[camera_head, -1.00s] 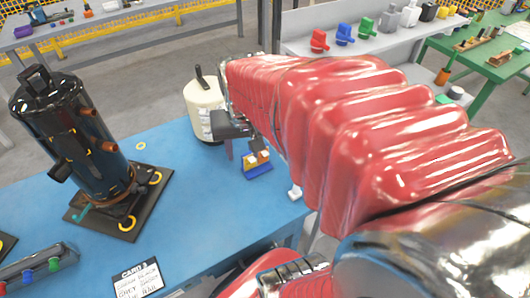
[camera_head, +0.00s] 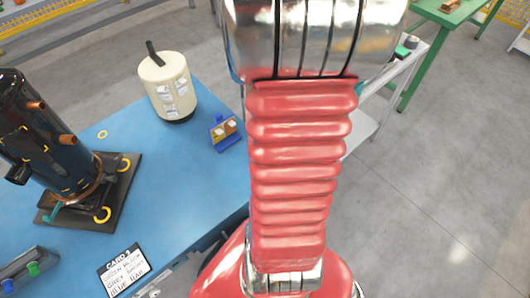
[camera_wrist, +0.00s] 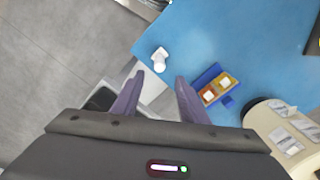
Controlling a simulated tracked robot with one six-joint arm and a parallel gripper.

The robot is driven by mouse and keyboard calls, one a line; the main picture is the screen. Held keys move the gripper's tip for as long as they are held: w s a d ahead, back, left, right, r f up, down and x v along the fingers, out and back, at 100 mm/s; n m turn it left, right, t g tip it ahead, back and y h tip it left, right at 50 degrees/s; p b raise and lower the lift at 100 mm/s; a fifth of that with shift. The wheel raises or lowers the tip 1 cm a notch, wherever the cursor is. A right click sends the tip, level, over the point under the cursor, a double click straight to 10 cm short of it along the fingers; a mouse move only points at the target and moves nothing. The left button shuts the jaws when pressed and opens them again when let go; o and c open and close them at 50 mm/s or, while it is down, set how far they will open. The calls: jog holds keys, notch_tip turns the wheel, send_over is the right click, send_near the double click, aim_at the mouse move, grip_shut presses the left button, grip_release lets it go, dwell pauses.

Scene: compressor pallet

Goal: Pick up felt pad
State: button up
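I cannot make out the felt pad for certain in either view. A small flat green piece (camera_head: 402,51) lies at the end of a pale shelf at upper right in the head view, beside a dark round piece (camera_head: 411,41); what they are is too small to tell. In the head view my arm hides the gripper.
The blue table (camera_head: 180,180) holds a black compressor (camera_head: 50,140) on a dark plate, a cream canister (camera_head: 168,86), a blue holder with orange and yellow blocks (camera_head: 224,132) and a handwritten card (camera_head: 122,270). A green table (camera_head: 440,17) stands at upper right. Open grey floor lies right.

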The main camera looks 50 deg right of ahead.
jog(key=shift+f, duration=0.1)
jog(key=shift+f, duration=4.2)
jog(key=shift+s+f, duration=0.1)
jog(key=shift+f, duration=2.55)
grip_shut()
